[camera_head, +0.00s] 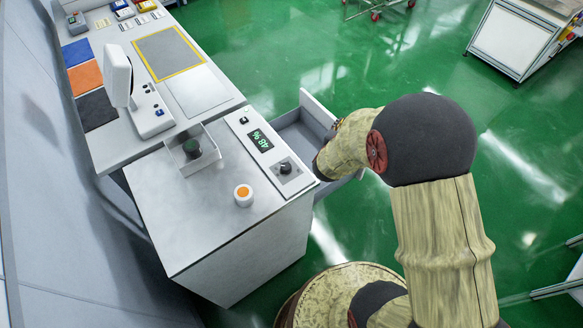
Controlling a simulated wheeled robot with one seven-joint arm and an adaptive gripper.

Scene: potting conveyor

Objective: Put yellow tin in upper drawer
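A grey drawer (309,113) stands pulled out from the right side of the white cabinet (240,256). Its inside shows partly and looks empty there; my arm covers its near end. It sits close under the cabinet top, but I cannot see whether other drawers lie below it. I cannot make out a yellow tin for certain. A small white cylinder with an orange top (243,194) stands upright on the cabinet top. My arm reaches from the lower right to the open drawer, and its wrist hides my gripper.
A digital display (260,140) and a knob (285,168) line the cabinet's right edge. A small open tray (206,135) holds a dark round item (192,149). Behind are a white upright device (119,75) and coloured mats (85,76).

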